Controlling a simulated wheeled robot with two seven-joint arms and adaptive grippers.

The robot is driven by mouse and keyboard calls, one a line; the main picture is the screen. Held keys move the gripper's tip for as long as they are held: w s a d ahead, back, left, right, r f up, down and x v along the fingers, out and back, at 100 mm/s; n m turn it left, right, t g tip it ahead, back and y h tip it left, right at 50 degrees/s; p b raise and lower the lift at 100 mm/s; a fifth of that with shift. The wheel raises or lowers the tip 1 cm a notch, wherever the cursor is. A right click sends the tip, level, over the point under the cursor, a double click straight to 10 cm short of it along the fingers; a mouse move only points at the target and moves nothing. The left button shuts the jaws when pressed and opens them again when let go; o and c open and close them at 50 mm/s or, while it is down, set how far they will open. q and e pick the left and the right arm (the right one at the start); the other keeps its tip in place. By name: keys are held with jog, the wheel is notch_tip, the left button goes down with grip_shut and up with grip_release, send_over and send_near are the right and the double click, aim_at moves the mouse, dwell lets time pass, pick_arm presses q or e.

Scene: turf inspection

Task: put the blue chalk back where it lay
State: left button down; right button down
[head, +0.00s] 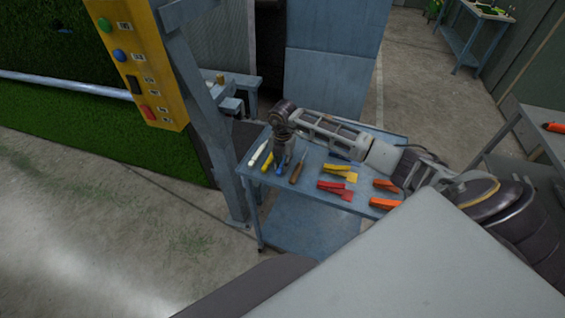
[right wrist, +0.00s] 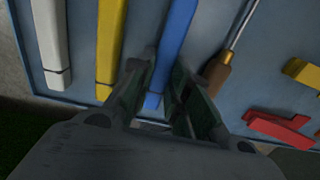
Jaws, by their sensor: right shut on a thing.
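The blue chalk (right wrist: 176,45) is between the two fingers of my right gripper (right wrist: 158,98) in the right wrist view. The fingers are closed around its near end. In the head view the right gripper (head: 281,163) is low over the left part of the blue table (head: 314,180), and a bit of the blue chalk (head: 280,168) shows below it. The chalk lies between the yellow chalk (right wrist: 110,45) and an awl-like tool with a wooden handle (right wrist: 217,75). Whether the chalk touches the table, I cannot tell. My left gripper is not in view.
A white chalk (right wrist: 50,40) lies left of the yellow one. Red and yellow scrapers (head: 335,187) and orange-handled tools (head: 385,186) lie to the right on the table. A blue-grey post with a yellow button panel (head: 150,62) stands close at the table's left.

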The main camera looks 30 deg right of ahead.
aim_at(282, 164)
jog(key=c, duration=1.3)
grip_release()
jog(key=shift+c, duration=0.2)
jog(key=shift+r, duration=0.15)
notch_tip(282, 164, up, 12)
jog(key=b, duration=0.2)
